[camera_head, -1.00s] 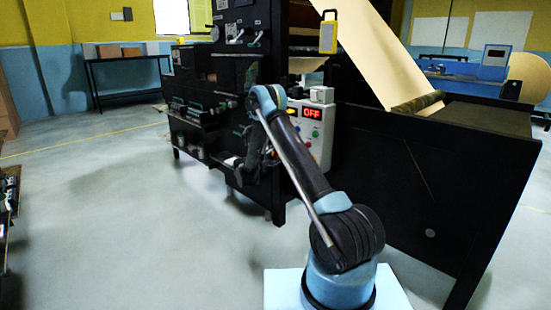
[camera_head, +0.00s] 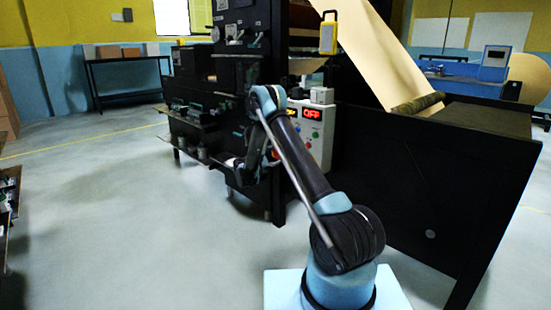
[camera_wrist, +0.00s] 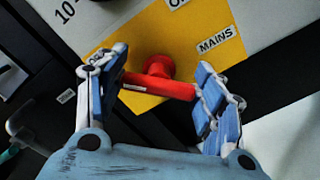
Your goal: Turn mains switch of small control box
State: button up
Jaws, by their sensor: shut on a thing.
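The red mains switch (camera_wrist: 158,86) shows in the wrist view, a T-shaped handle on a yellow plate (camera_wrist: 212,60) with a "MAINS" label. Its bar lies across the picture, tilted slightly down to the right, at an angle to the label's line of text. My gripper (camera_wrist: 155,92) is shut on the bar, one finger at each end. In the head view the small control box (camera_head: 318,143) is pale, with a red display reading "OFF" and coloured buttons. My arm covers its left part, and the switch cannot be made out there.
A large black machine (camera_head: 222,90) stands behind my arm, with a black side frame (camera_head: 410,185) at right under a sheet of kraft paper (camera_head: 380,55). The floor at left (camera_head: 110,220) is clear.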

jog(key=shift+n, duration=0.3)
jog(key=o, duration=1.1)
jog(key=shift+f, duration=0.1)
jog(key=shift+c, duration=0.2)
jog(key=shift+a, duration=0.1)
jog(key=v, duration=1.2)
